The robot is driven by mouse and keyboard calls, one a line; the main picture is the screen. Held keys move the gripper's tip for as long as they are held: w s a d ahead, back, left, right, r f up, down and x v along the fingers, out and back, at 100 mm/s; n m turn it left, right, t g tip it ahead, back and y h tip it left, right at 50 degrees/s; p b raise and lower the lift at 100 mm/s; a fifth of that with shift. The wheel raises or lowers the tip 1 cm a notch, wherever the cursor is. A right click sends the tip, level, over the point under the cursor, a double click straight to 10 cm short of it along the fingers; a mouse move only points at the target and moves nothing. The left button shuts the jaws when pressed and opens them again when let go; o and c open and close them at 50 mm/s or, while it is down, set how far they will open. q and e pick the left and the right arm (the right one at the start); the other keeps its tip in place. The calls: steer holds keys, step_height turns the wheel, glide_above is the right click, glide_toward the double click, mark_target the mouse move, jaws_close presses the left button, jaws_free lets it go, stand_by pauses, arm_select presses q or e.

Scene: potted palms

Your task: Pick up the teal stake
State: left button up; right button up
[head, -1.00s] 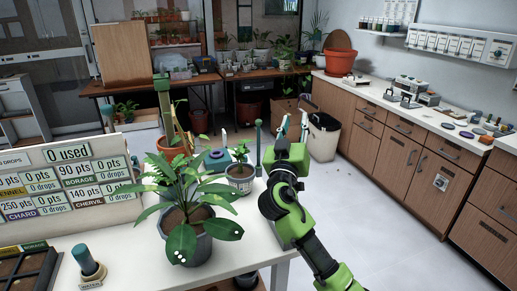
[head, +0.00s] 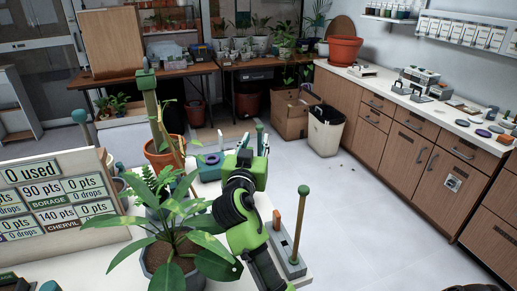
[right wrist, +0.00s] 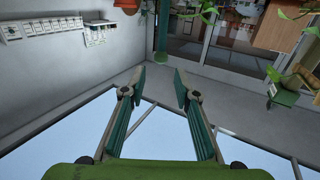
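A teal ball-topped stake (head: 80,117) stands behind the score board at the left of the head view; its lower part is hidden. A greener ball-topped stake (head: 299,225) stands upright in a grey block at the table's right end. My right gripper (head: 253,136) is over the table's far right part, left of the greener stake and apart from it. In the right wrist view its fingers (right wrist: 160,75) are spread with nothing between them. A green upright shape (right wrist: 162,32) shows beyond the fingertips; I cannot tell which stake it is. My left gripper is not in view.
A leafy potted palm (head: 175,245) stands in front, beside my right arm. A terracotta pot with a thick green post (head: 151,105) is behind it. The score board (head: 60,205) blocks the left. Open floor (head: 390,235) lies right of the table.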

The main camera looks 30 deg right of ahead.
step_height(320, 180, down, 2)
steer(key=f, duration=0.1)
glide_toward(259, 150)
steer(key=p+x, duration=0.2)
steer(key=x, duration=0.6)
steer(key=shift+w+d+r+p, duration=0.1)
steer(key=shift+w+d+p, duration=0.15)
steer(key=shift+p, duration=0.05)
steer(key=shift+w+d, duration=0.15)
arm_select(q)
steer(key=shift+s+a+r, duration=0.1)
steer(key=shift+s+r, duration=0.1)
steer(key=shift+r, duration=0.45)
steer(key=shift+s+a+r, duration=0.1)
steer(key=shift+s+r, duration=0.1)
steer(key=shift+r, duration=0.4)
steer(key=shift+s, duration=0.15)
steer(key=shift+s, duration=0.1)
arm_select(e)
jaws_close()
